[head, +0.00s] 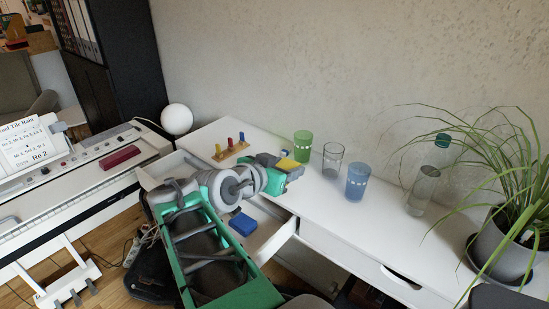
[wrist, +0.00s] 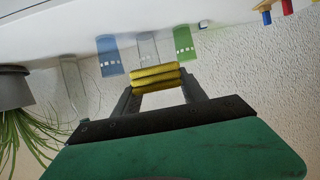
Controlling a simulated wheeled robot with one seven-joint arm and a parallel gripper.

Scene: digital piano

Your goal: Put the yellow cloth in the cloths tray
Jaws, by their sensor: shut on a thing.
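The yellow cloth (wrist: 158,72) is a folded or rolled bundle across the fingertips in the wrist view. It also shows as a small yellow patch (head: 288,164) in the head view. My gripper (wrist: 160,86) is shut on it and holds it over the white desk, left of the glasses. An open drawer (head: 275,241) below my arm holds a blue folded thing (head: 242,223), maybe a cloth. I cannot make out for sure which thing is the cloths tray; my arm hides part of the drawer.
On the desk (head: 345,221) stand a green cup (head: 302,146), a clear glass (head: 332,160), a blue cup (head: 357,182), a bottle (head: 423,190) and a potted plant (head: 505,240). Coloured pegs on a wooden base (head: 230,151) are at the back. A digital piano (head: 75,190) is left.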

